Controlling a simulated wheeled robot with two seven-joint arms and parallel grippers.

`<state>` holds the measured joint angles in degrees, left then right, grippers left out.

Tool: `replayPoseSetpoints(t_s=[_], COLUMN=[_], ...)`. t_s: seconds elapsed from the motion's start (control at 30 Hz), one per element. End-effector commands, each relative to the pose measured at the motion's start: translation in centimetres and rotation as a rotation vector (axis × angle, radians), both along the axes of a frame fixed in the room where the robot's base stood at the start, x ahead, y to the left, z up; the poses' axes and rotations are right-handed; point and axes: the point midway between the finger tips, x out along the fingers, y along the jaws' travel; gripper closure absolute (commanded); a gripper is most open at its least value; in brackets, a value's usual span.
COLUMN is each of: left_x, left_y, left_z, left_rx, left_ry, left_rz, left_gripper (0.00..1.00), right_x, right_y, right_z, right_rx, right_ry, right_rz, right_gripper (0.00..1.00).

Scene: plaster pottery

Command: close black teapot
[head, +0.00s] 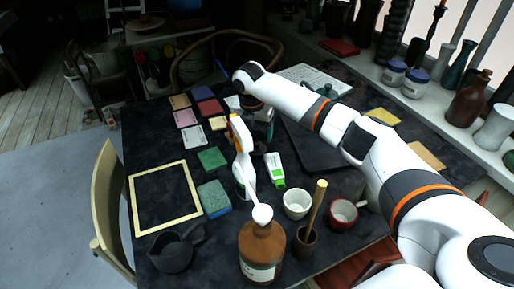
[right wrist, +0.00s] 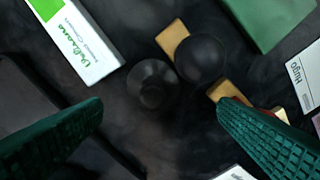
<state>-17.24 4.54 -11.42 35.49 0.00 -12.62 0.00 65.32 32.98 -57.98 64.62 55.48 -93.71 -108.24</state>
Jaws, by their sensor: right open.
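A dark pot that looks like the black teapot (head: 175,252) stands at the near left of the table in the head view. Its top is too dark to tell whether a lid is on it. My right gripper (right wrist: 162,106) is open, with its green ridged fingers apart and nothing held between them. In the right wrist view a small dark round piece with a knob (right wrist: 152,86), perhaps a lid, lies beyond and between the fingertips. A dark ball (right wrist: 200,58) is beside it. In the head view my right arm reaches over the back middle of the table, far from the dark pot.
A white and orange spray bottle (head: 240,150) stands near my right gripper. A brown bottle (head: 262,249), a white cup (head: 296,204) and a red cup (head: 343,213) stand at the front. A wooden frame (head: 165,164) lies left.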

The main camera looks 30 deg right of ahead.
Motion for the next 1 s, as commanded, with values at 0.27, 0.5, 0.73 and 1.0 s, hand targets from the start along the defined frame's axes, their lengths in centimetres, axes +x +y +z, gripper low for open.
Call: replayPoseSetpoints(t_s=[0.27,0.5,0.73,1.0], left_x=[0.1,0.1,0.1,0.2], left_y=[-0.1,-0.1,0.0,-0.1], left_z=[0.0,-0.1,-0.1,-0.1], left_rx=[0.0,0.0,0.0,-0.001], left_ry=[-0.002,-0.002,-0.002,-0.003], left_rz=[0.0,0.0,0.0,-0.001], left_gripper=[0.17,0.17,0.17,0.17], right_x=[-0.6,-0.3,-0.3,-0.3], right_y=[-0.7,-0.9,-0.9,-0.9], right_z=[-3.5,-5.2,-5.2,-5.2], right_rx=[-0.001,-0.001,0.0,0.0], right_ry=[0.003,0.001,0.0,0.0], right_rz=[-0.001,0.0,0.0,0.0], right_gripper=[0.18,0.18,0.18,0.52])
